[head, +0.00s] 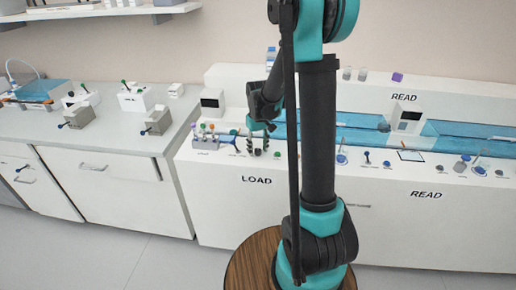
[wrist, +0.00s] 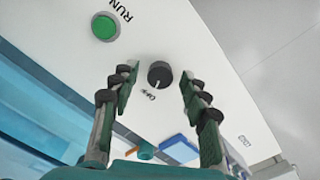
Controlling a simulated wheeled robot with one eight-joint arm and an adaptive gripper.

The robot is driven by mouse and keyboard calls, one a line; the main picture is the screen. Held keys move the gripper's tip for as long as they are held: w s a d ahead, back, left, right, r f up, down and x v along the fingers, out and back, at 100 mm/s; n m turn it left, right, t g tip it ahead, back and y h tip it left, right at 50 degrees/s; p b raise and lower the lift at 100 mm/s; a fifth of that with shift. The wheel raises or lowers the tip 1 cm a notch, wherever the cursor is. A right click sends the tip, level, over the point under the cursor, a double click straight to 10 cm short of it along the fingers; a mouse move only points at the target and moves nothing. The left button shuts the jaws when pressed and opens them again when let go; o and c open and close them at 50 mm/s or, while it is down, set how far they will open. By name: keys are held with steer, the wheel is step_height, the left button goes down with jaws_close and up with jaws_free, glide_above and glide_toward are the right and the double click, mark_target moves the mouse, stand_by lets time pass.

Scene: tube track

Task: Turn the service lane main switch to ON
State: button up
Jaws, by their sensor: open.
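A round black knob (wrist: 160,74), which looks like the main switch, sits on the white panel in the wrist view. A thin white mark on its lower edge points towards a small printed label (wrist: 149,95), too small to read surely. My gripper (wrist: 159,72) is open, with one finger on each side of the knob and gaps between. Depth to the panel is hard to judge. In the head view my gripper (head: 257,150) hangs at the white LOAD bench (head: 215,180); the knob cannot be made out there.
A green button (wrist: 104,27) marked RUN is left of the knob in the wrist view. A blue block (wrist: 180,149) lies near the right finger. In the head view, a rack of small tubes (head: 205,142) stands left of my gripper, and a blue track (head: 360,135) runs right.

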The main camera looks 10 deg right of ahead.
steer(key=shift+c, duration=0.4)
jaws_close()
steer(key=shift+m, duration=0.4)
steer(key=m, duration=0.3)
steer(key=shift+m, duration=2.5)
